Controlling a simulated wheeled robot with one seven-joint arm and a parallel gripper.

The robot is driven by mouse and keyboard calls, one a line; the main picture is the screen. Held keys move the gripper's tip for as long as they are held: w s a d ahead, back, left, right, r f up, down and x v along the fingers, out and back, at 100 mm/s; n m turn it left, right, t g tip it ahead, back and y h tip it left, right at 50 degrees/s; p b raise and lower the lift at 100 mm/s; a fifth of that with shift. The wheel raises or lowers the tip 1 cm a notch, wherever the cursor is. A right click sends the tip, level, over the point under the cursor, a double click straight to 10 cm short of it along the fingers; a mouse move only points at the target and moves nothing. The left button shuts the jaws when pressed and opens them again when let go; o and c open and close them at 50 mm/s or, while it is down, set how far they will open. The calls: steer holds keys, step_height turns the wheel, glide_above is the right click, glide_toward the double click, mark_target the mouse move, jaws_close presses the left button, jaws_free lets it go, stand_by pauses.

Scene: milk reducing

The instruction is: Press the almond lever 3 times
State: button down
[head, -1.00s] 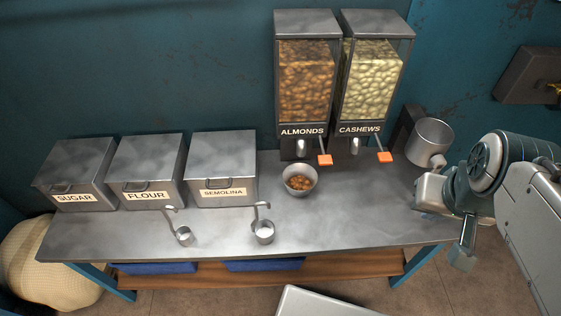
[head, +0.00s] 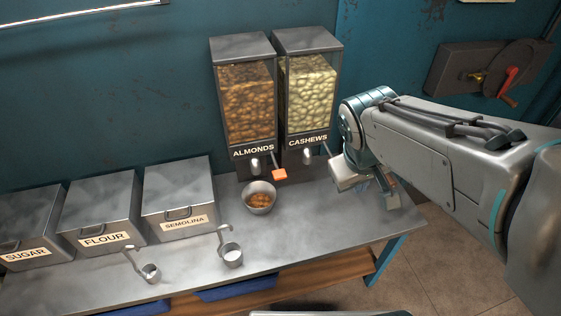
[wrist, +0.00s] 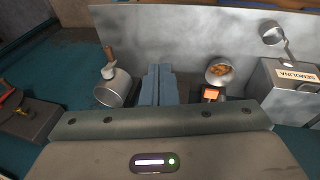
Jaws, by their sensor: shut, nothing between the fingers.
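The almond dispenser (head: 247,100) stands at the back of the counter, with its orange-tipped lever (head: 279,175) at the lower right of its front. A metal bowl (head: 260,202) holding some almonds sits below its spout; the bowl also shows in the wrist view (wrist: 219,73). An orange lever tip (wrist: 210,93) shows beside the bowl there. My gripper (head: 378,186) is shut and empty, right of the cashew dispenser (head: 309,95), apart from the almond lever. Its shut fingers (wrist: 158,85) show in the wrist view. The cashew lever's tip is hidden behind my arm in the head view.
A metal pot (wrist: 113,88) with a handle stands beside my fingers in the wrist view. Sugar (head: 28,228), flour (head: 102,210) and semolina (head: 180,196) boxes line the left. Two scoops (head: 151,273) (head: 231,255) lie in front. A wall box with a red crank (head: 510,82) is at right.

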steer(key=w+a+f+n+t+h+p, duration=0.1)
steer(key=w+a+f+n+t, duration=0.1)
steer(key=w+a+n, duration=0.5)
steer(key=w+a+f+n+t+h+p, duration=0.1)
steer(key=w+a+f+n, duration=0.4)
steer(key=w, duration=0.8)
steer(key=a+n+t+h, duration=0.1)
steer(key=a+n, duration=0.2)
steer(key=a, duration=0.1)
steer(key=shift+a+f+n+h, duration=0.25)
steer(key=shift+a+n+h, duration=0.05)
steer(key=shift+a, duration=0.1)
steer(key=shift+f, duration=0.1)
steer(key=b, duration=0.6)
glide_above(277, 175)
step_height(277, 175, down, 8)
steer(key=shift+r, duration=0.1)
steer(key=shift+f+b, duration=0.3)
steer(key=shift+f, duration=0.1)
steer(key=shift+f+b, duration=0.45)
steer(key=shift+b, duration=0.2)
